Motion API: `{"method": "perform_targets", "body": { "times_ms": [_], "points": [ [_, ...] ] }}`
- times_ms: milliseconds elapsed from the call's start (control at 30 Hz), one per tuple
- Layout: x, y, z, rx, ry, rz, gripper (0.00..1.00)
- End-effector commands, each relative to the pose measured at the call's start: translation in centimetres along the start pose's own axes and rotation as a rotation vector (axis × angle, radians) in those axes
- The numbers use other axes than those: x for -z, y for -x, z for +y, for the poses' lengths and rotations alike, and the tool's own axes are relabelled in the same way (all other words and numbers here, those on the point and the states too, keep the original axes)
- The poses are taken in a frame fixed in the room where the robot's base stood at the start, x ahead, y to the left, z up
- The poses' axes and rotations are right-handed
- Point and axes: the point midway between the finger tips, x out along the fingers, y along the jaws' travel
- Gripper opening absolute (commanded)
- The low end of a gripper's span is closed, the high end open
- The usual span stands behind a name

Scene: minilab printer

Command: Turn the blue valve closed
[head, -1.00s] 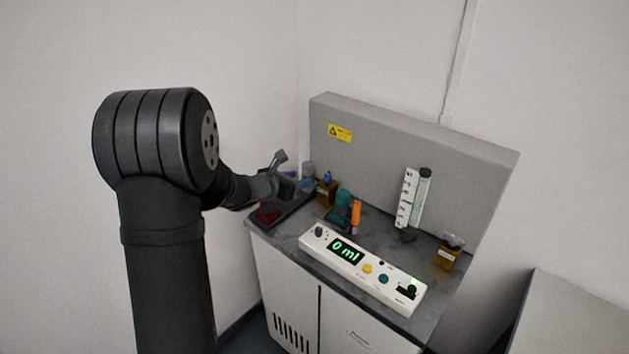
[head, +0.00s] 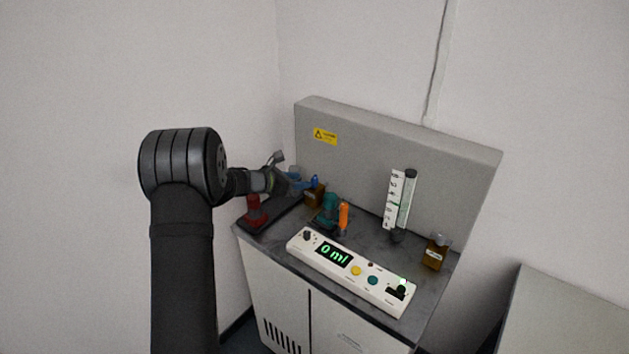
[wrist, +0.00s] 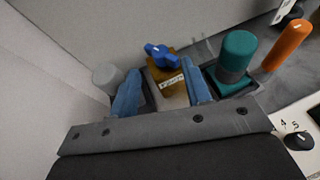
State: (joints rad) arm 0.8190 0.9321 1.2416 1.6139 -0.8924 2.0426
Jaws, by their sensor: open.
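The blue valve (head: 315,181) is a small knob on top of an amber bottle (head: 314,196) at the back left of the bench. In the wrist view the blue valve (wrist: 162,55) shows lobes and a white mark, above the labelled amber bottle (wrist: 172,80). My gripper (head: 284,170) is left of the bottle in the head view. In the wrist view my gripper (wrist: 162,90) is open, with blue fingers spread left and right. The valve appears in the gap between them, beyond the tips. Nothing is held. Contact with the bottle cannot be told.
A teal-capped bottle (wrist: 238,55) and an orange cylinder (wrist: 288,45) stand right of the amber bottle. A red object (head: 253,210) is below my gripper. A grey panel (head: 400,150) rises behind. A white control box (head: 350,270) reads 0 ml in front.

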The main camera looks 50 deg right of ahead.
Motion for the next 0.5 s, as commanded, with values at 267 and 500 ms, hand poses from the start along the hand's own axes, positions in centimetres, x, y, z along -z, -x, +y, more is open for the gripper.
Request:
{"method": "perform_targets", "body": {
  "times_ms": [267,500],
  "points": [
    [0.0,-5.4,-0.1,0.001,0.0,0.0,0.44],
    [0.0,-7.2,0.0,0.0,0.001,-0.001,0.44]
  ]
}}
